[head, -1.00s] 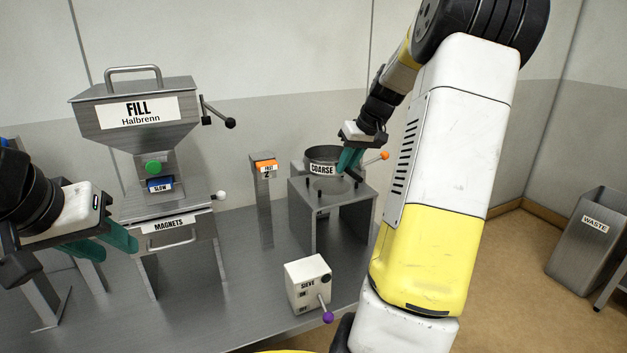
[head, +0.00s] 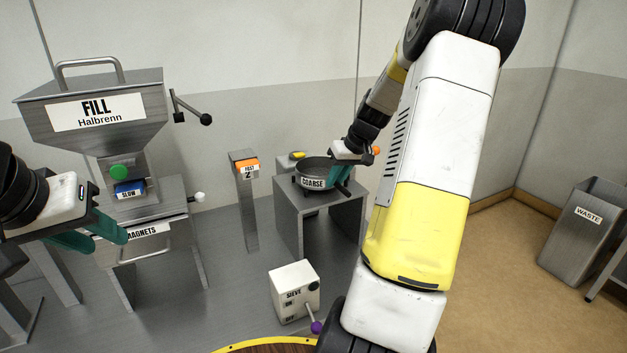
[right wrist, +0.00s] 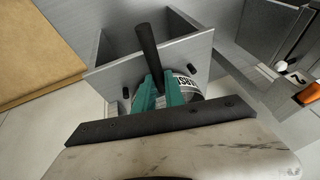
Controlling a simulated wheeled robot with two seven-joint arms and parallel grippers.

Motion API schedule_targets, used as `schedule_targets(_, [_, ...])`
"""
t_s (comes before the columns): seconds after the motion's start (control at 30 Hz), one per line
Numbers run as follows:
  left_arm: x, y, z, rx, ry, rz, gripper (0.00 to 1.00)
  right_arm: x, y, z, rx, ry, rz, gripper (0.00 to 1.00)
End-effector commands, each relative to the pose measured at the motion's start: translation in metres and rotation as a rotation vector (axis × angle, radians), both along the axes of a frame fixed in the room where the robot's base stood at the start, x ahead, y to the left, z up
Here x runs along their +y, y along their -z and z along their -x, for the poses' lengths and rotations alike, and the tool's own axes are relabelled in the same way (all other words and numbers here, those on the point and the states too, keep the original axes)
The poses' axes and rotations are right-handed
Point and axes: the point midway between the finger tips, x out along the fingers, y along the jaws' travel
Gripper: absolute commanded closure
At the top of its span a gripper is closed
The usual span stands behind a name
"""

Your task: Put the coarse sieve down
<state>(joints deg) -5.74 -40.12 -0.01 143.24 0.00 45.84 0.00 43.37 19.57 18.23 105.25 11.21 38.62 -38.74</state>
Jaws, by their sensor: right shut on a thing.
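The coarse sieve (head: 313,172) is a round dark pan with a white COARSE label, at the top of the metal stand (head: 290,215). It looks level and low over the stand top; I cannot tell whether it fully rests there. My right gripper (head: 341,178) is shut on the sieve at its right side. In the right wrist view its teal fingers (right wrist: 161,92) close around a dark handle (right wrist: 148,48), with part of the label (right wrist: 187,84) beside them. My left gripper (head: 97,238) is open and empty in front of the MAGNETS drawer.
The FILL hopper (head: 98,108) stands at the left. A post with an orange FAST 2 label (head: 245,167) is left of the stand. The SIEVE switch box (head: 293,290) with a purple knob is in front. A WASTE bin (head: 580,235) is at the far right.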

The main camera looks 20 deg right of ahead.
Motion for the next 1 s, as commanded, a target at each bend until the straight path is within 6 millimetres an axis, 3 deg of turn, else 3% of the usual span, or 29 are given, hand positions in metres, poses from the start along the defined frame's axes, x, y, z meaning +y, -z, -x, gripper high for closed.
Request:
schedule_targets(0.1, [0.000, 0.000, 0.000, 0.000, 0.000, 0.000, 0.64, 0.000, 0.015, 0.000, 0.000, 0.001, -0.001, 1.00])
schedule_targets(0.4, [0.000, 0.000, 0.000, 0.000, 0.000, 0.000, 0.64, 0.000, 0.017, 0.000, -0.001, 0.000, 0.000, 1.00])
schedule_targets(0.43, [0.000, 0.000, 0.000, 0.000, 0.000, 0.000, 0.64, 0.000, 0.018, 0.000, 0.001, -0.001, -0.001, 0.82])
schedule_targets(0.53, [0.000, 0.000, 0.000, 0.000, 0.000, 0.000, 0.64, 0.000, 0.018, 0.000, 0.001, -0.001, -0.001, 0.64])
schedule_targets(0.87, [0.000, 0.000, 0.000, 0.000, 0.000, 0.000, 0.64, 0.000, 0.016, 0.000, 0.000, 0.000, 0.000, 0.64])
schedule_targets(1.0, [0.000, 0.000, 0.000, 0.000, 0.000, 0.000, 0.64, -0.003, 0.004, 0.005, -0.002, 0.001, 0.002, 0.64])
